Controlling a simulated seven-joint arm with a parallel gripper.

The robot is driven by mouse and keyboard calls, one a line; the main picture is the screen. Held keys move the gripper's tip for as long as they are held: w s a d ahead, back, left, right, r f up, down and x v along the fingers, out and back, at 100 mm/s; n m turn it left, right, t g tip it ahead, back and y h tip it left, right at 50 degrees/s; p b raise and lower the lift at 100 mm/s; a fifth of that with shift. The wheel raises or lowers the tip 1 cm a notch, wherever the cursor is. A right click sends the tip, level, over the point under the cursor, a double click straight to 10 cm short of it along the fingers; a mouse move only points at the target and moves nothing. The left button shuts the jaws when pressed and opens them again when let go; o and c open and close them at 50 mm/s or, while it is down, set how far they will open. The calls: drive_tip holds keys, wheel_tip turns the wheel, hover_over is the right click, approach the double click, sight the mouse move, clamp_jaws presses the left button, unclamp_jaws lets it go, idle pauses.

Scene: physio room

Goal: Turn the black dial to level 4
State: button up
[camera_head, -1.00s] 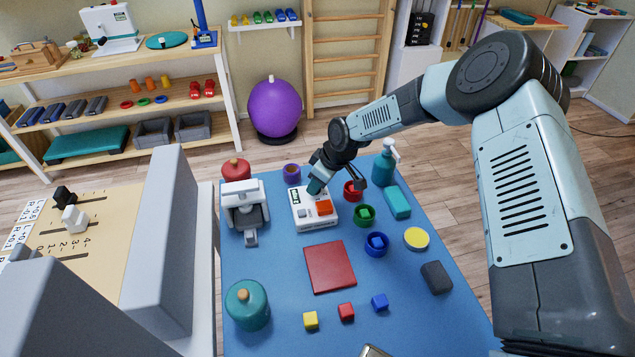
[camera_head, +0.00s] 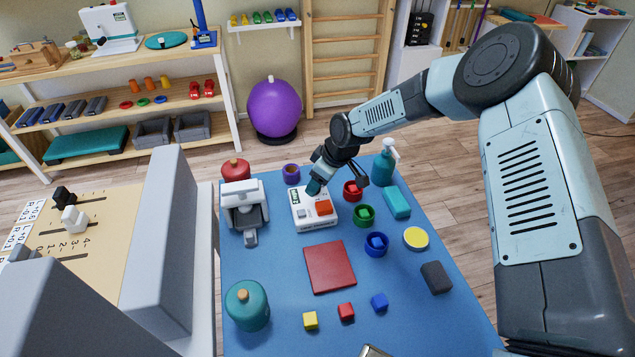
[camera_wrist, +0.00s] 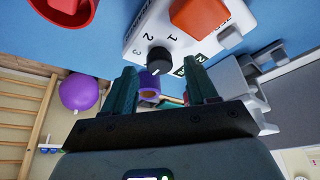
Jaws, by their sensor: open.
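The black dial (camera_wrist: 159,60) sits on the face of a white control box (camera_wrist: 205,38), beside printed numbers 1, 2 and 3. I cannot clearly read which number its mark points at. My gripper (camera_wrist: 159,68) is open, with one teal finger on each side of the dial in the wrist view. I cannot tell whether the fingers touch it. In the head view the box (camera_head: 318,222) lies on the blue table, and my gripper (camera_head: 315,187) is over its far edge, hiding the dial. An orange-red button (camera_head: 323,207) is on the box's top.
A white and grey device (camera_head: 243,205) stands left of the box on the blue table (camera_head: 280,290). Red (camera_head: 352,190) and green (camera_head: 364,215) cups and a teal pump bottle (camera_head: 385,165) stand to the right. A dark red mat (camera_head: 330,266) lies in front.

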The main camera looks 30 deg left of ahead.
drive_tip(key=v, duration=0.9)
drive_tip(key=shift+d+r, duration=0.15)
drive_tip(key=shift+r, duration=0.1)
drive_tip(key=s+d+r+m+t+h, duration=0.2)
drive_tip(key=d+r+m, duration=0.2)
drive_tip(key=d+r, duration=0.75)
drive_tip(key=s+d+r+m+t+h, duration=0.2)
drive_tip(key=d+r+m, duration=0.2)
drive_tip(key=d+r, duration=0.8)
drive_tip(key=s+d+r+m, duration=0.3)
drive_tip(key=s+d+m, duration=0.2)
drive_tip(key=s+d, duration=0.2)
drive_tip(key=s+d+r+m+t, duration=0.1)
drive_tip(key=s+d+r+m, duration=0.2)
drive_tip(key=s+d, duration=0.5)
drive_tip(key=s+m, duration=0.1)
drive_tip(key=s, duration=0.3)
drive_tip(key=shift+s+m+t, duration=0.15)
drive_tip(key=shift+m+t, duration=0.15)
drive_tip(key=shift+m, duration=0.1)
